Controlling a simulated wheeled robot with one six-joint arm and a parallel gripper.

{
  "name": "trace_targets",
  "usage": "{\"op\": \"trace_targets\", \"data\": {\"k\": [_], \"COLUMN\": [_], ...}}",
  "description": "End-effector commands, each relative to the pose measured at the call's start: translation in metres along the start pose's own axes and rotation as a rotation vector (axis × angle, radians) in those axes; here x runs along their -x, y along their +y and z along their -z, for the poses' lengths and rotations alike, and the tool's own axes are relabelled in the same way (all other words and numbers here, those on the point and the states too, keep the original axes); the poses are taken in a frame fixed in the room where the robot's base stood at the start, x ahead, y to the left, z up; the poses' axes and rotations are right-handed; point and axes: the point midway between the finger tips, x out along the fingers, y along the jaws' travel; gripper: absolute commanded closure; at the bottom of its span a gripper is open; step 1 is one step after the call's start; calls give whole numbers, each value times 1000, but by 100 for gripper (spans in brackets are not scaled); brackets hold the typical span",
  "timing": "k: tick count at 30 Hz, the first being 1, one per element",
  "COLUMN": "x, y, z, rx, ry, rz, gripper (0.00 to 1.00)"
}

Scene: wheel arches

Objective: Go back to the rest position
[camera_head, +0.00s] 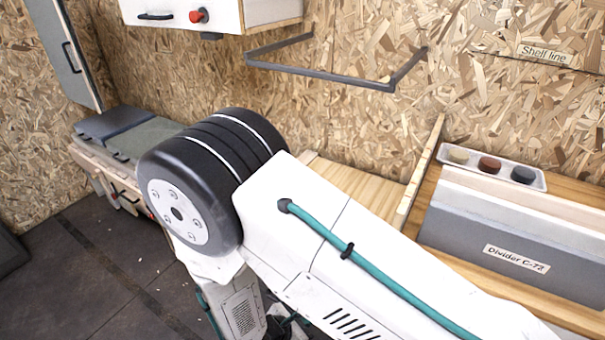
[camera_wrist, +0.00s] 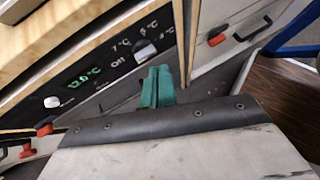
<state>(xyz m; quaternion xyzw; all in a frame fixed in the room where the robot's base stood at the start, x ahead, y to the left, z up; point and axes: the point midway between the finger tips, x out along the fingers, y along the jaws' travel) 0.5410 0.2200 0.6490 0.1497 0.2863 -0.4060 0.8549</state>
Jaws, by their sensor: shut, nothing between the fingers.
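My gripper (camera_wrist: 157,88) shows in the wrist view as two teal fingers side by side, closed together with nothing between them. A pale plate with a dark riveted edge fills the lower part of that view and hides the base of the fingers. Behind the fingertips is a dark control panel (camera_wrist: 95,78) with a green 12.0 °C readout and knobs. I cannot tell whether the fingertips touch it. In the head view my white arm with its teal cable crosses the middle; my gripper is not visible there.
In the head view a grey metal bracket (camera_head: 320,70) juts from the chipboard wall, below a white cabinet (camera_head: 180,14). At right stand a grey divider (camera_head: 470,235) and a tray (camera_head: 537,180) with three round pieces. Dark floor (camera_head: 70,265) lies open at lower left.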

Motion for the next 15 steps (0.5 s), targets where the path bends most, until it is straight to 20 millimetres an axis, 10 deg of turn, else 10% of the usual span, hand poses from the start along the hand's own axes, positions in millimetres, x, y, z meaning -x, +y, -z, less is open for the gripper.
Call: {"op": "trace_targets", "data": {"k": [15], "x": [70], "y": [-55], "z": [-219], "rx": [-741], "ry": [31], "rz": [515], "gripper": [100]}}
